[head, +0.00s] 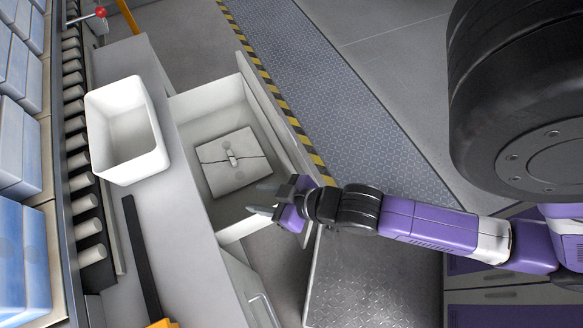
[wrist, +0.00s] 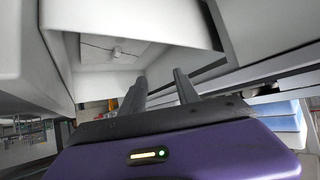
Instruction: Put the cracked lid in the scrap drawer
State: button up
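The cracked lid (head: 226,176) is a pale square plate with a small knob and a dark crack line across it. It lies flat inside the open scrap drawer (head: 284,150), on the drawer floor; it also shows in the wrist view (wrist: 97,50). My gripper (head: 261,198) is at the drawer's near right corner, apart from the lid. In the wrist view its two fingers (wrist: 160,88) stand apart with nothing between them.
A white empty bin (head: 127,130) stands on the grey counter (head: 180,215) left of the drawer. A roller conveyor (head: 82,190) with blue-white blocks (head: 20,260) runs along the left. A yellow-black striped edge (head: 270,90) and metal floor plate (head: 340,110) lie beyond the drawer.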

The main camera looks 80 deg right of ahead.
jog(key=s+a+r+n+t+y, duration=0.1)
jog(key=s+a+r+t, duration=0.1)
jog(key=s+r, duration=0.2)
jog(key=s+a+r+n+t, duration=0.1)
jog(key=s+a+r+t, duration=0.1)
jog(key=r, duration=0.8)
jog(key=shift+s+a+y, duration=0.4)
jog(key=shift+s+a, duration=0.15)
jog(key=shift+s, duration=0.45)
